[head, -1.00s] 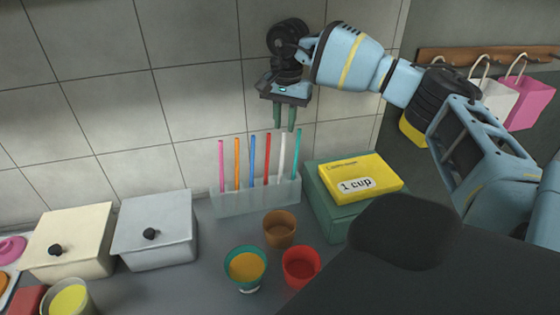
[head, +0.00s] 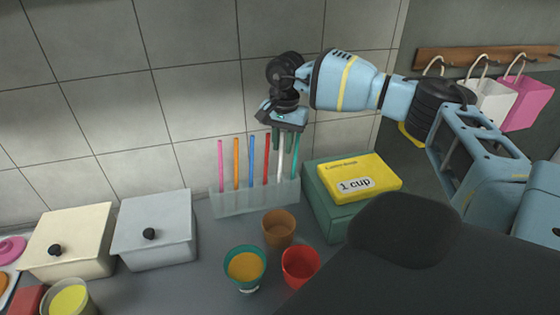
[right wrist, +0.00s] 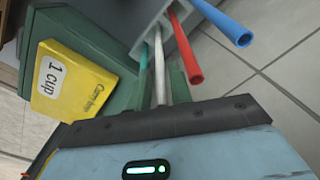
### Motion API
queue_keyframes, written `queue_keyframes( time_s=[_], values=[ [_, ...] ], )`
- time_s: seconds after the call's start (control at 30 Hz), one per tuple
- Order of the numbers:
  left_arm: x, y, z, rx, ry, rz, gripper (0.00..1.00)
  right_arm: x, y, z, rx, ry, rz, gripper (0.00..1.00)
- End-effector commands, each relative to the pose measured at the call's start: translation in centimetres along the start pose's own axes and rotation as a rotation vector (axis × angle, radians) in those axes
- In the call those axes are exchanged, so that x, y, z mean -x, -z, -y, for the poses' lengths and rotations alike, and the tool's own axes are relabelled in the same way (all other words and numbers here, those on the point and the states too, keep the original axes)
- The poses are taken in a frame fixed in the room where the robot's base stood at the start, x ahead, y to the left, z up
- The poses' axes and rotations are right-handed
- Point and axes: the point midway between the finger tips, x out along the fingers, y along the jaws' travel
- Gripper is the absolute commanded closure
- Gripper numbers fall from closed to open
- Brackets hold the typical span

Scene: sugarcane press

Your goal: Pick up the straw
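Several coloured straws stand upright in a clear holder (head: 243,200) against the tiled wall: pink (head: 221,165), orange (head: 237,163), blue (head: 252,163), red (head: 267,160), white (head: 281,165) and teal (head: 294,160). My right gripper (head: 282,142) points down over the white straw, its green fingers apart near the straw's top. In the right wrist view the white straw (right wrist: 158,70) rises toward the gripper, with the teal straw (right wrist: 143,70) close beside it; the red (right wrist: 187,60) and blue (right wrist: 228,25) straws lie to the right. Contact cannot be told. My left gripper is not in view.
A green box (head: 325,210) with a yellow "1 cup" box (head: 375,172) on top stands right of the holder. Brown (head: 278,230), teal (head: 243,275) and red (head: 300,270) cups stand in front. Grey (head: 155,235) and cream (head: 70,245) lidded containers stand left.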

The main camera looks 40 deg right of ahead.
Motion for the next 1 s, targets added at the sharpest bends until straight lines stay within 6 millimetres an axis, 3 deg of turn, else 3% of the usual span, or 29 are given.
queue_keyframes(
  time_s=[0.37, 0.53, 1.0],
  values=[
    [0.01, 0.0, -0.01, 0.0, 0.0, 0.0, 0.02, -1.09, -0.01, 0.03, 0.001, 0.001, 0.0, 0.79],
    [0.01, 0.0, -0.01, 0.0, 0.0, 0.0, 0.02, -1.08, -0.01, 0.03, 0.0, 0.001, 0.0, 1.0],
    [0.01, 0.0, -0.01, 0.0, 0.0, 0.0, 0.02, -0.84, 0.0, 0.04, 0.0, 0.001, -0.001, 1.0]
  ],
)
